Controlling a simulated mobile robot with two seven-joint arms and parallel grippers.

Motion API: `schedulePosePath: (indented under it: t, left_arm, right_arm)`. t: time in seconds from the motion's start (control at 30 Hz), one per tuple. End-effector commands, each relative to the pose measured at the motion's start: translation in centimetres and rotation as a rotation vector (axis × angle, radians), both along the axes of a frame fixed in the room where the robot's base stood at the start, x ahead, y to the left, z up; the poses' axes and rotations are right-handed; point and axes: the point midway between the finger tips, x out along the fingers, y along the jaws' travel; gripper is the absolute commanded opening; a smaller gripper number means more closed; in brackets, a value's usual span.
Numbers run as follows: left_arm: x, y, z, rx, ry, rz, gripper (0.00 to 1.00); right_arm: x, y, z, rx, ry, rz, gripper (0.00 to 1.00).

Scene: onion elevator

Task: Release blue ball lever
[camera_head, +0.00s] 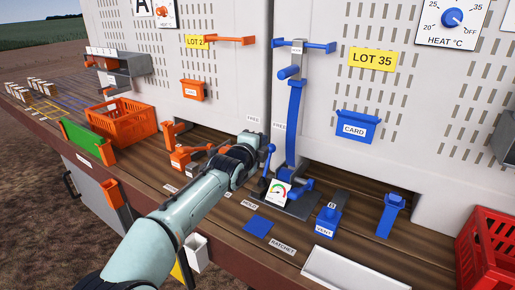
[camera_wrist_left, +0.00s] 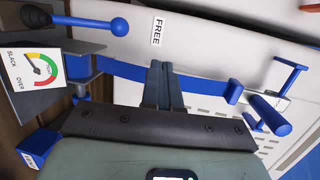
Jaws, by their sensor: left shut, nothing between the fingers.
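The blue ball lever (camera_head: 268,160) stands upright beside the gauge (camera_head: 278,191) on the blue mechanism. In the left wrist view the lever (camera_wrist_left: 95,23) lies across the upper left, its ball end toward the FREE label (camera_wrist_left: 158,32). My left gripper (camera_wrist_left: 163,68) is shut and empty, its fingers apart from the ball and in front of the blue strap (camera_wrist_left: 120,68). In the head view my left arm reaches in from the lower left and its hand is just left of the lever; its fingertips are hard to make out there. My right gripper is not in view.
The VENT block (camera_head: 328,220) and a blue pedestal (camera_head: 391,215) stand to the right. A white tray (camera_head: 350,272) lies at the front edge. Orange levers (camera_head: 185,155) stand left of my arm.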

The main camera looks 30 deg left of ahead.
Motion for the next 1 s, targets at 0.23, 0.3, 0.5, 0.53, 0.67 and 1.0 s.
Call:
schedulePosePath:
  t: [0.23, 0.3, 0.5, 0.53, 0.67, 1.0]
  left_arm:
    - [-1.7, -0.4, 1.2, 0.001, -0.003, -0.003, 0.0]
    - [-1.9, -0.3, 1.4, 0.0, -0.001, 0.0, 0.0]
    - [-2.0, -0.3, 1.6, 0.0, -0.002, 0.0, 0.0]
    - [-2.0, -0.3, 1.6, 0.0, -0.002, 0.001, 0.0]
    - [-2.0, -0.3, 1.6, 0.0, -0.002, 0.001, 0.0]
    - [-2.0, -0.3, 1.6, 0.0, -0.002, 0.001, 0.0]
  right_arm:
    - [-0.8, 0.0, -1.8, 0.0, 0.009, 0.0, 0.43]
    - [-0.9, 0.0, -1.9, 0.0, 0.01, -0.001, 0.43]
    - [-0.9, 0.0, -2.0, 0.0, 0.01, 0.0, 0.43]
    - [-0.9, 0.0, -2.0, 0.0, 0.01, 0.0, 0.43]
    - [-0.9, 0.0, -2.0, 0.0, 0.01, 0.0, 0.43]
    - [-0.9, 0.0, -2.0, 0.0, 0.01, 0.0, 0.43]
